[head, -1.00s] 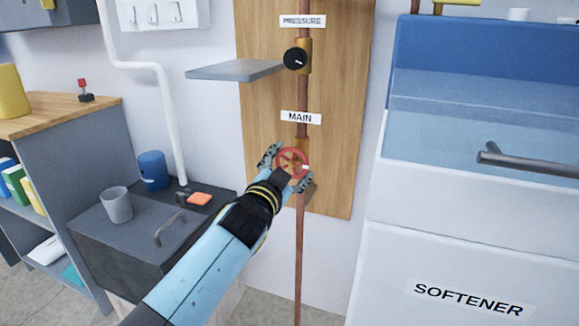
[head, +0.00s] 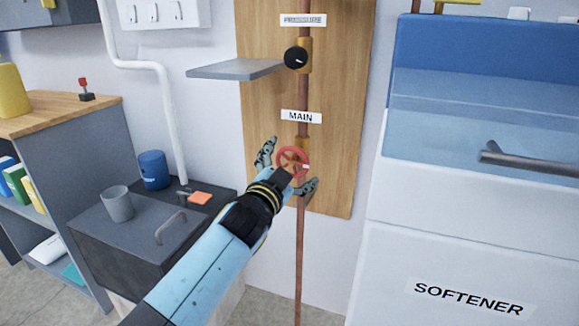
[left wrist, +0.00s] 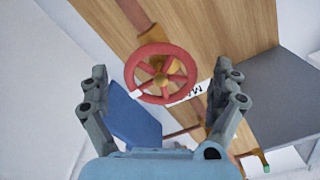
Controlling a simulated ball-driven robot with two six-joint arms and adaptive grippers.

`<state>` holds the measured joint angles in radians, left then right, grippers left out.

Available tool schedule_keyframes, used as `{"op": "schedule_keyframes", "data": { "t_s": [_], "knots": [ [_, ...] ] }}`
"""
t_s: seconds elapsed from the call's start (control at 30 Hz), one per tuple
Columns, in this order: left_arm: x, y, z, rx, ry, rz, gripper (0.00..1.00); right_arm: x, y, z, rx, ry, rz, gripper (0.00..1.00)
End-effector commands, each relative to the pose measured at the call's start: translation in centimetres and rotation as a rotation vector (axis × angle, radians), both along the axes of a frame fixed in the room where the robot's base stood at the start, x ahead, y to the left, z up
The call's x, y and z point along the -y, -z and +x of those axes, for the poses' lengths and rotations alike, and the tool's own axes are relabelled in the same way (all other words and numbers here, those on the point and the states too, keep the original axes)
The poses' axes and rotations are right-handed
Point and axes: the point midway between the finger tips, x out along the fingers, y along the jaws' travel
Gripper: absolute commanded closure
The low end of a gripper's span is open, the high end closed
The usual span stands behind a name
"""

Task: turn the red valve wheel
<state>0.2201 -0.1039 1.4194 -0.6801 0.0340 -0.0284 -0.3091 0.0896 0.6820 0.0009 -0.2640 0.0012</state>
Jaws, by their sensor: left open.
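The red valve wheel (head: 292,161) sits on the copper pipe just below the MAIN label (head: 301,117) in the head view. It has a white mark on its rim. In the left wrist view the wheel (left wrist: 160,74) lies ahead of the fingers, with a brass hub and spokes. My left gripper (head: 286,169) is open, its fingers spread to either side of the wheel. In the left wrist view the open fingers (left wrist: 163,100) show no contact with the rim. My right gripper is not in view.
A grey shelf (head: 234,70) juts out beside the black pressure knob (head: 295,58) above. The white and blue softener (head: 470,230) stands at the right. A dark cabinet (head: 125,235) with a grey cup (head: 117,203) stands at the lower left.

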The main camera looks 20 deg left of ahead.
Motion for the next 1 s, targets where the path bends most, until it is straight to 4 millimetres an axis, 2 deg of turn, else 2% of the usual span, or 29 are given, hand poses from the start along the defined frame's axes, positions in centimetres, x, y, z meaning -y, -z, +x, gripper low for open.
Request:
{"op": "schedule_keyframes", "data": {
  "t_s": [0.27,0.67,0.8,1.0],
  "knots": [
    [0.0,0.0,-0.9,0.001,0.001,0.001,0.04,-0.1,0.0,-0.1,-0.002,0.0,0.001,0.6],
    [-0.2,0.1,-5.0,0.001,-0.001,0.001,0.04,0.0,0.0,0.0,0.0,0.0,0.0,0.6],
    [-0.3,0.2,-8.4,-0.003,0.001,-0.001,0.04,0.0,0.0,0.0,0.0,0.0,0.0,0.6],
    [-0.4,0.1,-11.2,-0.002,0.0,-0.001,0.04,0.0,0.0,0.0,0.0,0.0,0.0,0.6]
  ]
}}
